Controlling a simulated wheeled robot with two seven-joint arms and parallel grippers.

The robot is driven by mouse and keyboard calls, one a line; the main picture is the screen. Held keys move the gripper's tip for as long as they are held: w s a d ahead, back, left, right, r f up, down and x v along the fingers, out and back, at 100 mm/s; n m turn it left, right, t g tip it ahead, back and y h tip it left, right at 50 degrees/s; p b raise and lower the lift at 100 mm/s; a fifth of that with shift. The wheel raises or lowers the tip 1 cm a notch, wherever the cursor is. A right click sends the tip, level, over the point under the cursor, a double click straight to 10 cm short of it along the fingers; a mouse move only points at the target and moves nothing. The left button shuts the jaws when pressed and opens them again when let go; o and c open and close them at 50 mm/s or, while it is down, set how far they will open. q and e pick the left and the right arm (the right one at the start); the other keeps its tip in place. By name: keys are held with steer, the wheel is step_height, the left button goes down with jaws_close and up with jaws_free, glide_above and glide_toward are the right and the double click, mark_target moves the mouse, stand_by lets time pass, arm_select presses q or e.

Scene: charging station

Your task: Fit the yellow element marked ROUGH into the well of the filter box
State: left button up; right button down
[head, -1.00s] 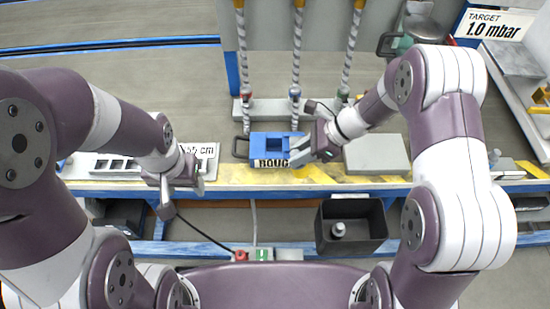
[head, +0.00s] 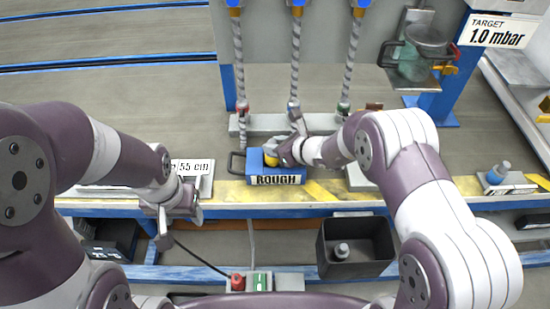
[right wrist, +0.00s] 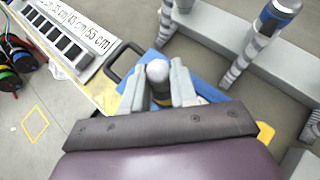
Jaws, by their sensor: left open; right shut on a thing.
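The blue filter box (head: 254,163) sits at the table's front, with a plate reading ROUGH on its front face. My right gripper (head: 273,148) is shut on the yellow element (head: 271,157), which stands up at the top of the box. In the right wrist view the two fingers (right wrist: 158,90) grip its pale, round-topped knob (right wrist: 158,70), and a little yellow shows below. The box (right wrist: 203,90) lies beneath. The well is hidden, so I cannot tell how deep the element is in it. My left gripper (head: 180,208) is open and empty in front of the table edge.
A black handle (head: 236,163) stands out left of the box. A slotted rack marked 55 cm (head: 195,168) is further left. Striped hoses (head: 296,60) hang behind. A dark bin (head: 356,246) holding a grey-topped piece stands below the front edge.

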step_height(320, 180, down, 4)
steer(key=shift+a+f+b, duration=0.1)
steer(key=shift+b, duration=0.65)
steer(key=shift+f, duration=0.15)
steer(key=c, duration=0.9)
jaws_free()
